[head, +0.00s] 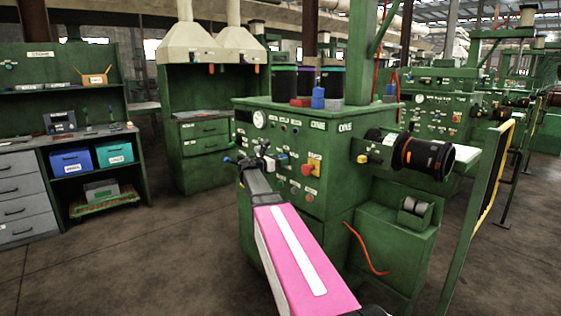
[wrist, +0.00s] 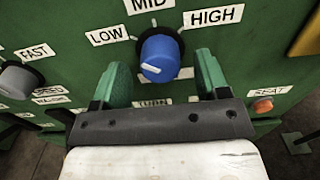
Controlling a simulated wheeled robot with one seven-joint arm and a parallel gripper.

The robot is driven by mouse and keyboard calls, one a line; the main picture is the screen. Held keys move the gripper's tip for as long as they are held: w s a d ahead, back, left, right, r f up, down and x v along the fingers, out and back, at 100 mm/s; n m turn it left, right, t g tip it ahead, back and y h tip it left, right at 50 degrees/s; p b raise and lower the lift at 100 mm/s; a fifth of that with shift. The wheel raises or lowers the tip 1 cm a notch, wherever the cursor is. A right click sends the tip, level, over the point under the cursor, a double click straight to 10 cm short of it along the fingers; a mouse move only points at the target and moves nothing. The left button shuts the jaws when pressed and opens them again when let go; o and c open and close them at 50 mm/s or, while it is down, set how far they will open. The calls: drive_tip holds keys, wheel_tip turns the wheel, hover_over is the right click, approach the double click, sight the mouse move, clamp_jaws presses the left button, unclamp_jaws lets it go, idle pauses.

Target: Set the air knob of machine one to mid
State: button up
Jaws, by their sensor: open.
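The blue knob (wrist: 160,52) sticks out of the green machine panel in the wrist view, below the labels LOW (wrist: 108,36), MID (wrist: 148,5) and HIGH (wrist: 213,16). A short white mark shows low on its face; I cannot tell surely which label it points at. My gripper (wrist: 162,66) is open, one green finger on each side of the knob, with visible gaps. A label under the knob is mostly hidden by my gripper. In the head view my gripper (head: 262,152) is at the front panel of the green machine (head: 330,185), and the knob cannot be made out.
A grey knob (wrist: 14,80) by FAST is left of my gripper, and an orange button (wrist: 263,105) by SEAT is right. In the head view a red knob (head: 309,170) and a black roller (head: 425,158) are to the right. Open floor (head: 150,250) lies left.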

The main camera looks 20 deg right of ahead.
drive_tip(key=shift+w+d, duration=0.15)
drive_tip(key=shift+d, duration=0.35)
drive_tip(key=c, duration=0.9)
drive_tip(key=shift+m, duration=4.8)
